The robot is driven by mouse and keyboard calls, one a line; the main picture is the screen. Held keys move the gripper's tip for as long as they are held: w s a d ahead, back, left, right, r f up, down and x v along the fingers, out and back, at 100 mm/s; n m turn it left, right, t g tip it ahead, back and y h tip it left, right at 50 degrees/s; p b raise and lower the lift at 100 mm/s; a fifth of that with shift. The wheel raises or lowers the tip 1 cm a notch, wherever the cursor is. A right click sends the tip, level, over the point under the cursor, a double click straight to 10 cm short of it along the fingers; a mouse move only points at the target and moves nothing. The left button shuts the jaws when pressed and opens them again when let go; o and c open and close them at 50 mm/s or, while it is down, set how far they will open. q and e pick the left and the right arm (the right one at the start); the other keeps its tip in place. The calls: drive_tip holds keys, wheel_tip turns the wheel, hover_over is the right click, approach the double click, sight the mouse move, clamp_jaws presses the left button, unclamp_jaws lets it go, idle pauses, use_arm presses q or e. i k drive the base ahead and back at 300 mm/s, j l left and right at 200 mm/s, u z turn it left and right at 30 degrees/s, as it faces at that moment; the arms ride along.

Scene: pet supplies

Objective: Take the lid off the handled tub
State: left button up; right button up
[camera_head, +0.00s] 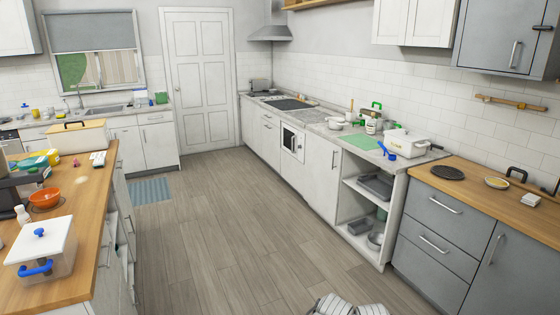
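The handled tub (50,268) stands at the front of the wooden counter at lower left. Its body is clear or pale, and a blue handle (36,268) shows on its near side. A white square lid (40,240) with a blue knob (39,232) on top sits on it and covers its opening. Neither of my grippers can be made out in this view, and nothing touches the tub or lid.
An orange bowl (45,198), a small white bottle (23,215) and a beige box with a dark handle (72,136) share the left counter. Pale striped pieces at the bottom edge are unclear.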

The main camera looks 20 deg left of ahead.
sight(40, 239)
drive_tip(key=i+j+u, duration=0.15)
drive_tip(key=i+u, duration=0.85)
drive_tip(key=i+l+u, duration=0.3)
drive_tip(key=i+u, duration=0.2)
drive_tip(key=i+j+u, duration=0.2)
drive_tip(key=i+u, duration=0.8)
drive_tip(key=i, duration=0.05)
